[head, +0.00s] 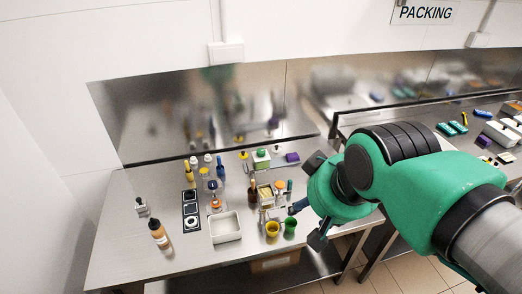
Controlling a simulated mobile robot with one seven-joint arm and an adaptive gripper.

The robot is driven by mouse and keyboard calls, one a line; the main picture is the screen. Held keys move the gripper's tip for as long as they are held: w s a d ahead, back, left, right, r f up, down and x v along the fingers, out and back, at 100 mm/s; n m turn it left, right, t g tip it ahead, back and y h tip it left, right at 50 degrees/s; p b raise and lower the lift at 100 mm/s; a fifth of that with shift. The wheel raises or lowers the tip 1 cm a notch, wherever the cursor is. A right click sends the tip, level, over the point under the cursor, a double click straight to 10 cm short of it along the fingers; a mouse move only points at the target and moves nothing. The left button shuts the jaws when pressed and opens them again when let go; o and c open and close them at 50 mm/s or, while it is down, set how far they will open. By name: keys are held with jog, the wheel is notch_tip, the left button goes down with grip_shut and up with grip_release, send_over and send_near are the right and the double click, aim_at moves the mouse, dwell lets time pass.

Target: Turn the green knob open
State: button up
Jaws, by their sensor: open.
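A small box with a round green top (261,153) stands at the back of the steel table; it may be the green knob, but it is too small to tell how it is turned. My gripper (306,222) is at the table's right front, apart from that green top and nearer the camera. Its dark fingers are spread and I see nothing between them. My green arm comes in from the right and hides the table's right end.
A green cup (290,226) and a yellow cup (272,229) stand close left of my gripper.

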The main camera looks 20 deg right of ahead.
jog(key=w+r+m+g+p, duration=0.1)
jog(key=w+r+m+p, duration=0.45)
jog(key=w, duration=0.95)
jog(key=m+g+p, duration=0.5)
jog(key=m+p, duration=0.4)
jog(key=p, duration=0.1)
send_over(261, 150)
notch_tip(261, 150, down, 23)
jog(key=shift+s+f, duration=0.1)
jog(key=shift+f, duration=0.05)
notch_tip(261, 150, down, 14)
jog(key=shift+r+p, duration=0.2)
jog(key=shift+p, duration=0.3)
jog(key=shift+c, duration=0.3)
